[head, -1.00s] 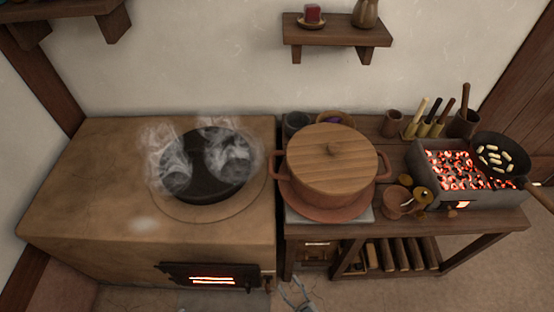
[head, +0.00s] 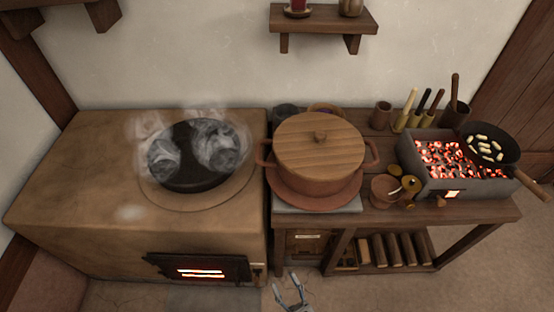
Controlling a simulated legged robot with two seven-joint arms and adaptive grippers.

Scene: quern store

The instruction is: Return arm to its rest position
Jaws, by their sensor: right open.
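My right gripper (head: 291,288) shows at the bottom edge of the head view, a little right of the middle. Its two pale fingers are spread apart with nothing between them. It is low, in front of the wooden table (head: 395,214), and appears clear of the table and the stove. The rest of the right arm is out of the picture. My left gripper is not in view.
A clay stove (head: 90,165) with a steaming dark pan (head: 185,180) and glowing firebox (head: 200,268) stands left. The table bears a lidded clay pot (head: 318,185), a brazier of hot coals (head: 480,188) and a frying pan (head: 490,150). Floor (head: 400,292) in front is open.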

